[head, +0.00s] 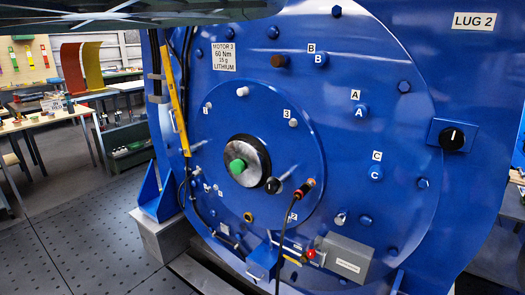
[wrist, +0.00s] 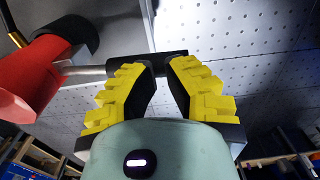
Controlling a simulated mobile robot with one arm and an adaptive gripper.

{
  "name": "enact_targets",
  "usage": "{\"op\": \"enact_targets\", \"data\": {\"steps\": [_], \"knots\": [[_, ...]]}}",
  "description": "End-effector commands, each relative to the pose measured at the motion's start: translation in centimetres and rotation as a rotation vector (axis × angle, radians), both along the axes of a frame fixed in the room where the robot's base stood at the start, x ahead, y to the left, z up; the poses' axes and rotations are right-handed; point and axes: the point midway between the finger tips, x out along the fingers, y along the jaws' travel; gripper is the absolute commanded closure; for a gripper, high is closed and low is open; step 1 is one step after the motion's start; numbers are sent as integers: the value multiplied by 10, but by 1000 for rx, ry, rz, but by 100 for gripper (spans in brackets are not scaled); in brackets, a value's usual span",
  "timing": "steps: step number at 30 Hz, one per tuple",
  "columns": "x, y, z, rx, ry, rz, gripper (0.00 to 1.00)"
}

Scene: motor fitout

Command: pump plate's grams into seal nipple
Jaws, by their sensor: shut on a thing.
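The data plate (head: 223,57) on the blue motor face (head: 345,130) reads "MOTOR 3, 60 Nm, 15 g, LITHIUM". Small pale fittings marked 1 (head: 208,105) and 3 (head: 293,122) sit around the central shaft; another yellow-ringed fitting (head: 248,217) is lower left. I cannot tell which is the seal nipple. In the wrist view, the yellow ridged fingers of my gripper (wrist: 160,82) are shut on a black grip (wrist: 172,62). A metal rod (wrist: 90,70) runs from it to a red tool body (wrist: 40,75), which is cut off at left. My gripper is not clearly visible in the head view.
A black lead with a red-tipped end (head: 305,187) hangs before the motor's lower middle. A grey box (head: 343,258) and a blue bracket (head: 160,192) jut out low. Perforated floor (head: 85,235) is clear at left.

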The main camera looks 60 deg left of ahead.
Motion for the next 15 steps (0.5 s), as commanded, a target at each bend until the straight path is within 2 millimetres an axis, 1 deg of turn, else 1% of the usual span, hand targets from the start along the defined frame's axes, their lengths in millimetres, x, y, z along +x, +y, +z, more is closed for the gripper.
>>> {"op": "enact_targets", "data": {"steps": [1,6,15], "knots": [[-4,0,-8,-3,13,2,100],[-4,0,-2,-3,14,2,100],[-4,1,23,-3,13,3,100]]}}
